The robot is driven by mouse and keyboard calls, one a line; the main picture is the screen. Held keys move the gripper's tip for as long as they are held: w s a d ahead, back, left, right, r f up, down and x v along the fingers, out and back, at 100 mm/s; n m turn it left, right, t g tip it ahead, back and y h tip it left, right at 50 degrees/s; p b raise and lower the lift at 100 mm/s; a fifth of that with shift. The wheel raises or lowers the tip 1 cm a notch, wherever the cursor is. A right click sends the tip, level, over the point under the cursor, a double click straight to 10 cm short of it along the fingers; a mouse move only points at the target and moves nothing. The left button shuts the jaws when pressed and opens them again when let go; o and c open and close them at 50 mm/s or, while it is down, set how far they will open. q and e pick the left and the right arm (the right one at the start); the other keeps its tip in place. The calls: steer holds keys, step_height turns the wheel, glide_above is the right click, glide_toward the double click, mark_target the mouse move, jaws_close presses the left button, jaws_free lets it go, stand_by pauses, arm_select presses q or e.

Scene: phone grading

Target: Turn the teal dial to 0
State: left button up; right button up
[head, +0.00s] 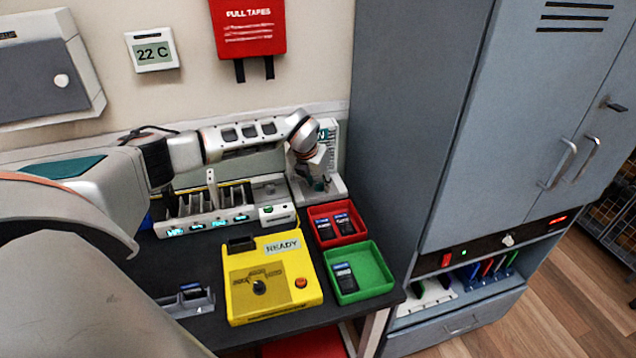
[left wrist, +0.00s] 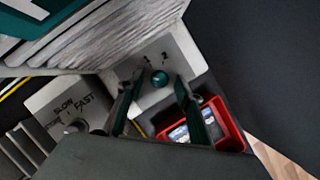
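The teal dial (left wrist: 160,78) is a small round knob on a pale panel (left wrist: 186,48) in the left wrist view. The marks 1 and 2 show beside it; a 0 mark and the dial's pointer cannot be made out. My left gripper (left wrist: 159,84) is open, with one dark teal finger on each side of the dial. I cannot tell whether the fingers touch it. In the head view my left gripper (head: 318,181) is low in front of a white upright device (head: 331,135) at the back right of the table, and the dial is hidden there. My right gripper is not in view.
A red tray (head: 349,239) and a green tray (head: 373,268), both with phones, stand just in front. A yellow READY box (head: 312,268) and a slotted rack (head: 190,215) are to the left. A SLOW/FAST knob (left wrist: 77,127) is close by. A grey cabinet (head: 405,110) bounds the right.

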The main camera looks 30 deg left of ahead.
arm_select(q)
steer(key=shift+r, duration=0.1)
steer(key=v, duration=1.2)
steer(key=shift+s, duration=0.1)
